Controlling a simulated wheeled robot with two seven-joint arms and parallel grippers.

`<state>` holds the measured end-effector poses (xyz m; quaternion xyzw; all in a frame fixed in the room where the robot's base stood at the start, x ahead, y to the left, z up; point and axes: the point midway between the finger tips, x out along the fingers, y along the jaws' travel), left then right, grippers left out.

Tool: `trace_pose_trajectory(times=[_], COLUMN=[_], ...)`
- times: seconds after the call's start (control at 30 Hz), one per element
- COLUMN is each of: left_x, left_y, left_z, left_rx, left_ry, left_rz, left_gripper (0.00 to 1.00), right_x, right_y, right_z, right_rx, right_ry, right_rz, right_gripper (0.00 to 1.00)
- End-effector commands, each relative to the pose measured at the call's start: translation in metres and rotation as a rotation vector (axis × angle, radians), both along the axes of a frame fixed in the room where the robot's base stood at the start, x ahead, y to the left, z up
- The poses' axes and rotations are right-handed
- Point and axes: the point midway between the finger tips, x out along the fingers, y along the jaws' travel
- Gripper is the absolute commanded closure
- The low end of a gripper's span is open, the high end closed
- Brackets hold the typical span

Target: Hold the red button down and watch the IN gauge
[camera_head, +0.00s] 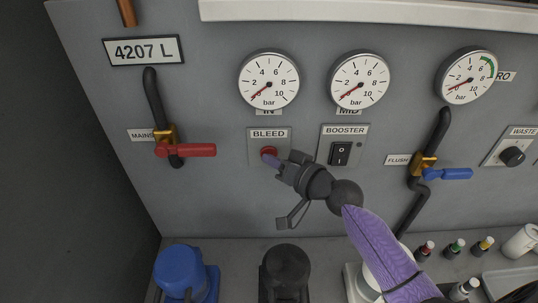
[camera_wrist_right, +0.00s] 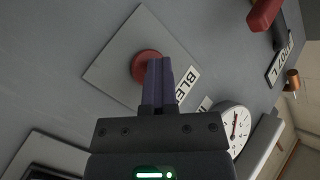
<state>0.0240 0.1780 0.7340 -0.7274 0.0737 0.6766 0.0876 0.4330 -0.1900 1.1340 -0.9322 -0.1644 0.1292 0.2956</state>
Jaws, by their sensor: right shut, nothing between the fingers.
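The red button (camera_head: 267,151) sits on the BLEED plate (camera_head: 256,147) on the grey wall panel. In the right wrist view the red button (camera_wrist_right: 144,64) shows just left of my fingertips. My left gripper is not in view.
The MID gauge (camera_head: 359,80) and BOOSTER switch (camera_head: 340,153) are just right. A red-handled MAINS valve (camera_head: 186,150) is left, a blue-handled FLUSH valve (camera_head: 448,174) right. Blue (camera_head: 181,272) and black (camera_head: 285,268) fittings stand on the ledge below.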

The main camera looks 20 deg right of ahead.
Motion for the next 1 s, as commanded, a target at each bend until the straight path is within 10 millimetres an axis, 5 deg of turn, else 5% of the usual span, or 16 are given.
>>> trace_pose_trajectory(times=[0.8, 1.0], left_x=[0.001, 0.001], left_y=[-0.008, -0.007], left_z=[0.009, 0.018], left_rx=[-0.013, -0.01], left_ry=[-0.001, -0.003], left_rz=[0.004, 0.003], left_gripper=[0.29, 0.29], right_x=[-0.019, -0.036], right_y=[0.008, 0.015], right_z=[0.0, 0.001], right_rx=[0.0, 0.0], right_ry=[0.0, 0.001], right_rz=[0.0, 0.001], right_gripper=[1.0, 1.0])
